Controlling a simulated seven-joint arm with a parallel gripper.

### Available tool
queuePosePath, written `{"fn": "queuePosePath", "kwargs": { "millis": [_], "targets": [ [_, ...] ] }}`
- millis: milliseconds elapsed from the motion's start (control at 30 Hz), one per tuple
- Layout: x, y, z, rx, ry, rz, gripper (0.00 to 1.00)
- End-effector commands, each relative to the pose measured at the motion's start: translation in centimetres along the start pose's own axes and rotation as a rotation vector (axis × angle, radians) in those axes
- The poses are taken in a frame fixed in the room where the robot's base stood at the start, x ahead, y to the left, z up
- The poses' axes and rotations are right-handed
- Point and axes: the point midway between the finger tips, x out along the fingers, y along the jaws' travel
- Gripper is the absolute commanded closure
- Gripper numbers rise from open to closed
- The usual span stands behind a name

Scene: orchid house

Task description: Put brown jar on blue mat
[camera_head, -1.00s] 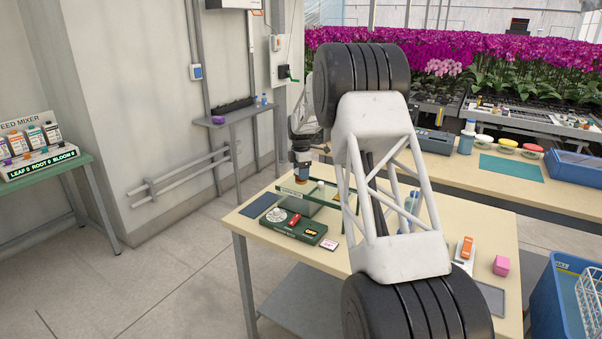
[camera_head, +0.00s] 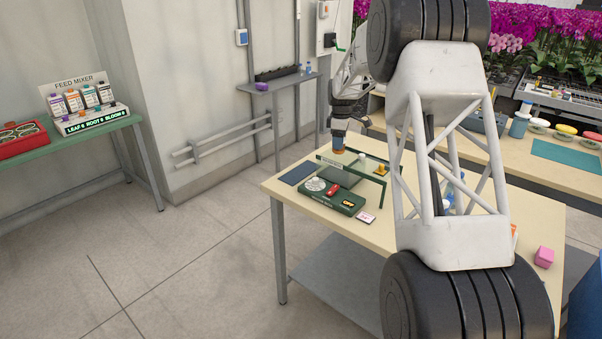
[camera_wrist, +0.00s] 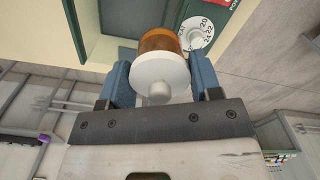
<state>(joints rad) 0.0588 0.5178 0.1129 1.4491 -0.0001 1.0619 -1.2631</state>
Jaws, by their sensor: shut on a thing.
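The brown jar, an amber body with a white lid, is held between the blue fingers of my gripper (camera_wrist: 162,75); its amber side (camera_wrist: 158,40) shows in the wrist view. In the head view my gripper (camera_head: 338,138) is small and far off, above the back of the cream table, and the jar (camera_head: 338,145) shows only as a small brownish spot. The dark blue mat (camera_head: 299,173) lies flat and bare at the table's left corner, to the left of and below my gripper in the picture. The jar is apart from the mat.
A green stand (camera_head: 383,186) and a green box with a dial (camera_head: 346,202) are close to the mat's right. A small card (camera_head: 366,218) and a pink block (camera_head: 544,257) are on the table. A teal mat (camera_head: 567,158) lies on the farther bench.

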Motion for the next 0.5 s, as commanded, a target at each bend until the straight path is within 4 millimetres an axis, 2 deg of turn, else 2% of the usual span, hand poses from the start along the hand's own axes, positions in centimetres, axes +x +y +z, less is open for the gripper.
{"fn": "queuePosePath", "kwargs": {
  "millis": [500],
  "targets": [
    [-3.3,-5.9,-0.7,0.540,0.001,0.001,0.70]
  ]
}}
